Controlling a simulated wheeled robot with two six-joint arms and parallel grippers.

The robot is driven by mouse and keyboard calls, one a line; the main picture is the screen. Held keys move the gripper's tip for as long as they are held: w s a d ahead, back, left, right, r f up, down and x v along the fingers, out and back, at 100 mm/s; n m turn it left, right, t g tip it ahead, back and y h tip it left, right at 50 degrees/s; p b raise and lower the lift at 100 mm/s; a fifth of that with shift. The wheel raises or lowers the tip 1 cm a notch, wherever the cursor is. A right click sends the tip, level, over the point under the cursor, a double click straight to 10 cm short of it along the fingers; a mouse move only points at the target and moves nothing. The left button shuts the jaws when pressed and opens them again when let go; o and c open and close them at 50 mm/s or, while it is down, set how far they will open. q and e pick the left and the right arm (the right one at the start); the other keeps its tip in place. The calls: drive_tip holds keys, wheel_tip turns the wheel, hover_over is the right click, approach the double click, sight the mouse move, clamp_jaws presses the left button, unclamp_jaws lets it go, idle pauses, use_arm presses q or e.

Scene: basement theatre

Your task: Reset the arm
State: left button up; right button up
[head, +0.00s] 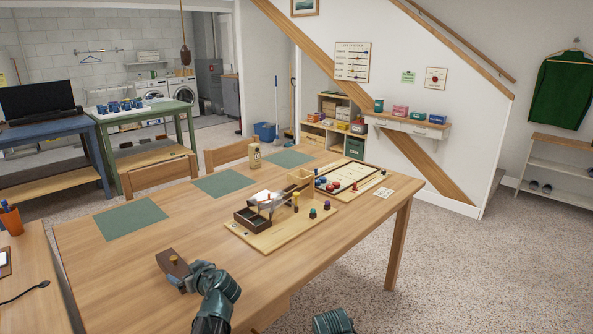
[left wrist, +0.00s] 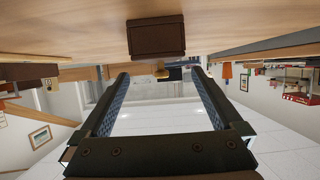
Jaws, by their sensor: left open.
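My left arm comes in at the bottom of the head view and reaches over the near edge of the wooden table. Its gripper (head: 185,278) is low by the tabletop, next to a dark brown wooden piece with a small brass knob (head: 172,264).
A second desk (head: 30,285) stands at left. Carpet (head: 480,260) is clear at right.

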sight(178, 267)
use_arm(q)
drive_tip(key=b+x, duration=0.2)
drive_tip(key=x, duration=0.5)
drive_tip(key=shift+d+f, duration=0.1)
drive_tip(key=shift+w+a+f+b, duration=0.1)
drive_tip(key=shift+a+f+b, duration=0.15)
drive_tip(key=shift+b, duration=0.05)
drive_tip(key=shift+r, duration=0.2)
